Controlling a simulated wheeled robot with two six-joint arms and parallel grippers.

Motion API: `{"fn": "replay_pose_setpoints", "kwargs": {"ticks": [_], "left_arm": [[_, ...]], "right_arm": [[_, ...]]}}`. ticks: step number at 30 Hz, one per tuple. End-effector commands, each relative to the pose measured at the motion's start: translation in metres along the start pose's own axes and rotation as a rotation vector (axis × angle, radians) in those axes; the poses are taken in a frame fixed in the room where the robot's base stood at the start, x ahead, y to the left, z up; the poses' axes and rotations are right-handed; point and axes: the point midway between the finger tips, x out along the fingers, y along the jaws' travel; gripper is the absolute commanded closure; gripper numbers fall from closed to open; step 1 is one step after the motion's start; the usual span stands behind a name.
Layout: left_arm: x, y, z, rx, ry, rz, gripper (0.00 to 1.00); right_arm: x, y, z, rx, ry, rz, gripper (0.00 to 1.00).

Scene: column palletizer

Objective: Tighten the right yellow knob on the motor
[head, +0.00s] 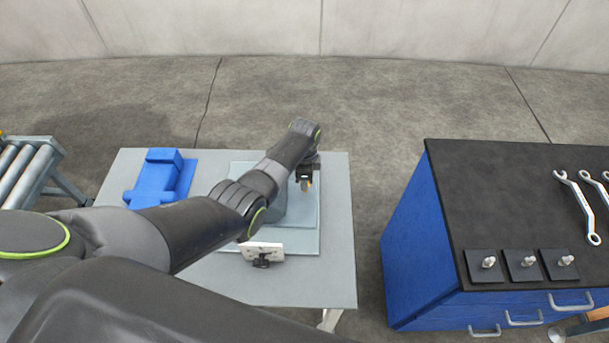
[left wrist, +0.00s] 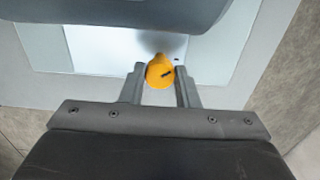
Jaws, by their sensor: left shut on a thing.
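The yellow knob (left wrist: 160,72) shows in the left wrist view between the two fingers of my left gripper (left wrist: 161,84), with a dark mark on its face. My left gripper is shut on this knob. In the head view my left gripper (head: 305,182) is at the right side of the light plate on the table, with a bit of yellow at its tips. A grey body (left wrist: 120,12), which looks like the motor, fills the top of the left wrist view. In the head view my left arm hides most of it. My right gripper is not in view.
A grey table (head: 335,275) carries a light base plate (head: 312,243), a blue block-like part (head: 158,178) and a small white plate with a black knob (head: 262,262). A blue cabinet (head: 415,240) with wrenches (head: 577,205) stands right, across a floor gap. A roller conveyor (head: 25,170) is left.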

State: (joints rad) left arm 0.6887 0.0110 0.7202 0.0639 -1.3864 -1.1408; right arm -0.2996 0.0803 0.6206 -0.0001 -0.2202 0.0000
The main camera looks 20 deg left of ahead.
Motion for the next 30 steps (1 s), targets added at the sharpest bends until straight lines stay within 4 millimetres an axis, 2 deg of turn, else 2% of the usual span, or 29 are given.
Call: {"fn": "replay_pose_setpoints", "kwargs": {"ticks": [15, 22, 30], "left_arm": [[-0.002, -0.002, -0.001, 0.449, 0.002, -0.003, 0.94], [-0.002, -0.002, -0.001, 0.574, 0.002, -0.004, 0.94], [-0.001, -0.002, -0.002, 0.640, 0.002, -0.004, 0.94]], "right_arm": [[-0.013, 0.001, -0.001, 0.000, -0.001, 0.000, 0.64], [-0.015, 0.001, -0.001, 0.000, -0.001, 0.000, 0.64], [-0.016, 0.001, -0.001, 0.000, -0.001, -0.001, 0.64]]}}
